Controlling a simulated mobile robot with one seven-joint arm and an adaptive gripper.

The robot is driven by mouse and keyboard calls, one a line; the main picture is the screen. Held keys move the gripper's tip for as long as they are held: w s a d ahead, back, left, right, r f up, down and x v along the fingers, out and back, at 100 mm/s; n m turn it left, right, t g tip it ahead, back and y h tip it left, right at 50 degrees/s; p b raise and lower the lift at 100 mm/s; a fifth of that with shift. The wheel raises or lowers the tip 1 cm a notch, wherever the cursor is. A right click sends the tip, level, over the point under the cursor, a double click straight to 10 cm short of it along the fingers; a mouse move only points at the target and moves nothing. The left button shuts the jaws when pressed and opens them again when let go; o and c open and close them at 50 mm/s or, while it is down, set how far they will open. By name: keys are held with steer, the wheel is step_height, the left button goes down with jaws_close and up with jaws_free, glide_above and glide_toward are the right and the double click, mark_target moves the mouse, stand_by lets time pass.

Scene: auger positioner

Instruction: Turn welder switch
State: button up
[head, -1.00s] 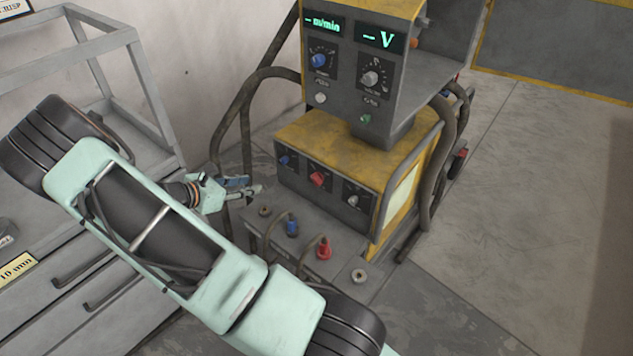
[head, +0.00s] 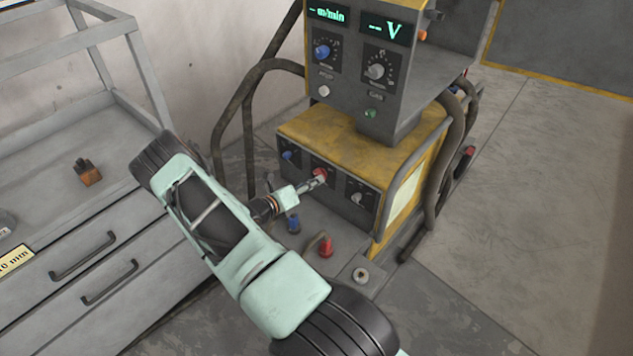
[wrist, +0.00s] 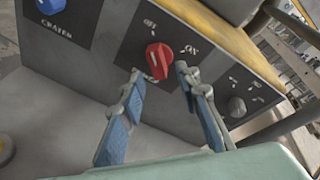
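The welder (head: 370,145) is a yellow and grey box unit with a row of knobs on its lower front. Its red switch (head: 320,174) is the middle knob. In the wrist view the red switch (wrist: 158,61) sits between the OFF and ON labels, its handle roughly upright in the picture. My gripper (head: 322,180) is at the switch. In the wrist view my gripper (wrist: 157,76) is open, with one blue-padded finger on each side below the red knob. The right fingertip is close to the knob; I cannot tell whether it touches.
A blue knob (wrist: 50,5) labelled CRATER is left of the switch, and a grey knob (wrist: 236,106) is right of it. Blue (head: 293,223) and red (head: 326,246) cable plugs stand below. A grey drawer cabinet (head: 60,235) is at the left. Open floor lies right.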

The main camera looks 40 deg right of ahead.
steer(key=shift+x, duration=1.3)
jaws_close()
